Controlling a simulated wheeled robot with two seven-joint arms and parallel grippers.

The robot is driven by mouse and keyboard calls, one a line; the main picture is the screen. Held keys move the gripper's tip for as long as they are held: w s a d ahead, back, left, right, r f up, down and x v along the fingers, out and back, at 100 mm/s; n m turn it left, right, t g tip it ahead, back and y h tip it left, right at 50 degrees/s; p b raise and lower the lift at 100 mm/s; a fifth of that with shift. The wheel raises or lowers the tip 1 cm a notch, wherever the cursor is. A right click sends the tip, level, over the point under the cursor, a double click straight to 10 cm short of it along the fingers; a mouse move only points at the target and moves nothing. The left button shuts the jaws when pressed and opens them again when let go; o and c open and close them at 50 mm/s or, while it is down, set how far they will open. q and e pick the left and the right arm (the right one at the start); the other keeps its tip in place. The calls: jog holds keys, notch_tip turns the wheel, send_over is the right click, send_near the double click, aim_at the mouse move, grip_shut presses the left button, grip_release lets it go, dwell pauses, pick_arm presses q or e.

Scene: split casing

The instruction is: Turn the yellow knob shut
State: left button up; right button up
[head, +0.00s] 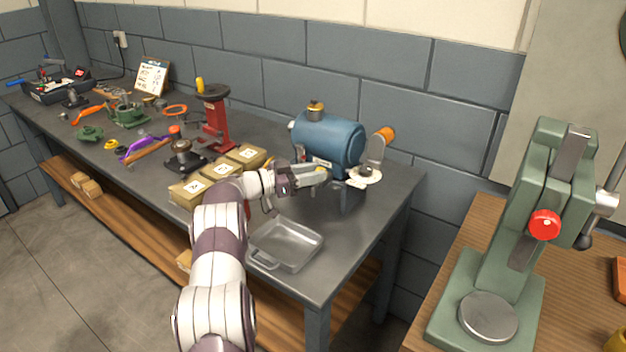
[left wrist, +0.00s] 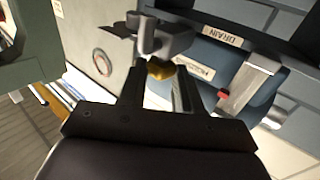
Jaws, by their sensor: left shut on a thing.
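The yellow knob (left wrist: 160,68) sits below a grey metal fitting (left wrist: 160,38) in the left wrist view, between the ends of my two dark fingers. My left gripper (head: 318,175) is shut on it, low at the front of a blue tank (head: 328,142). In the head view only a small yellow patch shows at the fingertips, and the gripper hides most of the fitting. A DRAIN label (left wrist: 222,36) is beside the fitting in the left wrist view. Whether the knob stands open or closed cannot be told. My right gripper is not in view.
A grey metal tray (head: 286,243) lies on the bench in front of the tank. Several numbered boxes (head: 220,170) stand left of it. A red stand (head: 216,122) and loose tools are farther left. A green press (head: 500,250) stands on a wooden table at right.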

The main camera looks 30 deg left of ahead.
pick_arm(q)
jog(key=shift+m+g+h+b, duration=0.3)
jog(key=shift+m+g+h, duration=0.1)
jog(key=shift+m, duration=0.1)
jog(key=shift+w, duration=0.1)
jog(key=o, duration=1)
jog(key=shift+o, duration=0.2)
jog(key=b+v, duration=0.1)
jog(key=v, duration=1.1)
jog(key=shift+a, duration=0.4)
